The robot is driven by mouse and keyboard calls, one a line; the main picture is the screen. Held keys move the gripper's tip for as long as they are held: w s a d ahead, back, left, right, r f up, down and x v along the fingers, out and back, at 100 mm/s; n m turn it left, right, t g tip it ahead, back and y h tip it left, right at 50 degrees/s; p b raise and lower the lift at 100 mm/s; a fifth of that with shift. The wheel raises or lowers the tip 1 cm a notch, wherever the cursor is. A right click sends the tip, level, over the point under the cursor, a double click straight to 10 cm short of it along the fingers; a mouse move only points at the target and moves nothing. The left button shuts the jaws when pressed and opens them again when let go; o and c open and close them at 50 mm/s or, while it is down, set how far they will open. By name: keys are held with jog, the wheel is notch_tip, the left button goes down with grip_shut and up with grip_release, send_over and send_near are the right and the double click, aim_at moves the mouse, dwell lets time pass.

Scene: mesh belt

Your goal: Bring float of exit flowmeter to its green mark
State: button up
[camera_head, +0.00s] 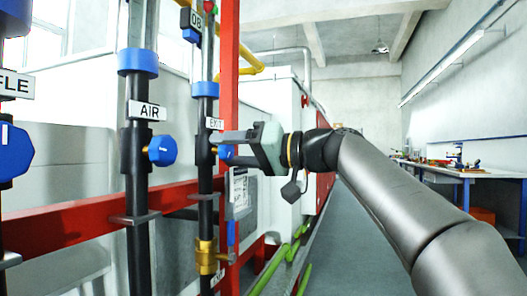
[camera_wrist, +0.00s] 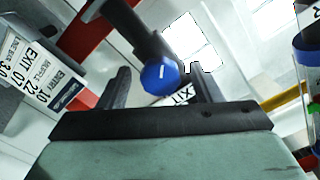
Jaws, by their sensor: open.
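The exit flowmeter is the thin black upright in the head view, with an EXIT label (camera_head: 215,123) and a blue valve knob (camera_head: 225,152) below it. In the wrist view the round blue knob (camera_wrist: 160,76), with a white line on its face, lies between my fingers. My gripper (camera_head: 229,148) is open at the knob, with one finger on each side of it; the wrist view shows gaps between the knob and both fingers (camera_wrist: 160,82). I cannot make out the float or the green mark.
The AIR flowmeter (camera_head: 138,185) with its blue knob (camera_head: 162,150) stands to the left. A red post (camera_head: 229,60) and red rail (camera_head: 80,213) are close by. A brass fitting (camera_head: 206,256) sits below. A printed card (camera_wrist: 40,70) shows in the wrist view.

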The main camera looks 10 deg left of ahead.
jog(key=s+d+p, duration=0.1)
jog(key=s+d, duration=0.2)
jog(key=d, duration=1.3)
jog(key=shift+d, duration=0.3)
jog(key=shift+p, duration=0.3)
jog(key=s+f+m+h+p, duration=0.3)
jog(key=f+m+h+p, duration=0.6)
jog(key=p, duration=1)
jog(key=s+d+f+g+h+p, duration=0.1)
jog(key=s+d+f+h+p, duration=0.3)
jog(key=s+p, duration=0.3)
jog(key=s+d+f+g+h+p, duration=0.2)
jog(key=s+d+f+h+p, duration=0.2)
jog(key=s, duration=0.7)
jog(key=d+f+p, duration=0.2)
jog(key=d+p, duration=0.1)
jog(key=shift+s+f+p, duration=0.2)
jog(key=shift+s+p, duration=0.05)
jog(key=shift+p, duration=0.15)
